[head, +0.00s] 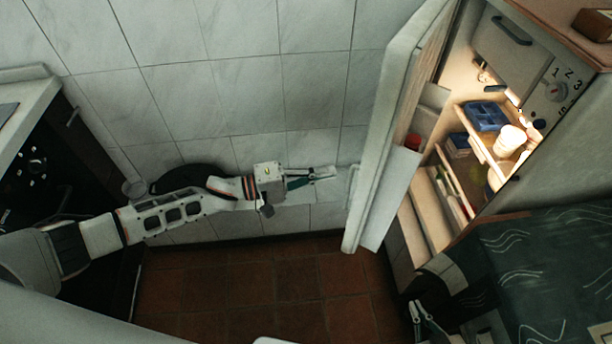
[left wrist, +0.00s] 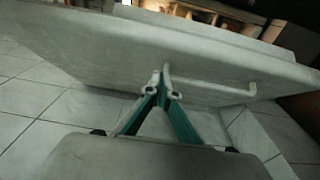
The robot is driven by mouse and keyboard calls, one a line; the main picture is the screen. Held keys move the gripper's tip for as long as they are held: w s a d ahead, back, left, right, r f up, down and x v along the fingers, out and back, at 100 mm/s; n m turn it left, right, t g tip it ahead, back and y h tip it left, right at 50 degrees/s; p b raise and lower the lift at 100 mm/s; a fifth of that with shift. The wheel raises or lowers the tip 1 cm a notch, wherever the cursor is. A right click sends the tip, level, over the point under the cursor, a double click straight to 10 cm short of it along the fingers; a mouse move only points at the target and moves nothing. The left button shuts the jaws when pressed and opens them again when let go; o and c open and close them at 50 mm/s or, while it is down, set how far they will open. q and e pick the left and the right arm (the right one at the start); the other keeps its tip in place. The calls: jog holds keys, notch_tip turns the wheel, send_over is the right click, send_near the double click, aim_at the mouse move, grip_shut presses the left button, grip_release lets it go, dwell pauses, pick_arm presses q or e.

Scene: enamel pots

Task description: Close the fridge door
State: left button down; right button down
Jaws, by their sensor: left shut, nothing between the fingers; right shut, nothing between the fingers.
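The fridge door (head: 384,130) stands open in the head view, swung out to the left of the lit fridge interior (head: 490,150). Its outer face is towards my left gripper (head: 328,173), which is shut and empty. The fingertips are close to the lower part of that face. In the left wrist view, the left gripper (left wrist: 165,80) points at the pale door (left wrist: 110,48), and its tips look at or very near the surface; contact is unclear. A handle (left wrist: 235,92) shows to their right. My right gripper (head: 420,312) is shut at the lower right.
Inside the fridge are a blue container (head: 485,116) and a white cup (head: 510,140). A stove (head: 35,165) stands at the left. A dark green patterned cloth (head: 550,270) covers the lower right. The tiled floor (head: 250,290) is clear below the door.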

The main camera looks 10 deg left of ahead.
pick_arm(q)
jog(key=d, duration=0.2)
jog(key=s+d, duration=0.1)
jog(key=d, duration=0.1)
jog(key=shift+d, duration=0.3)
pick_arm(e)
jog(key=shift+d+f, duration=0.1)
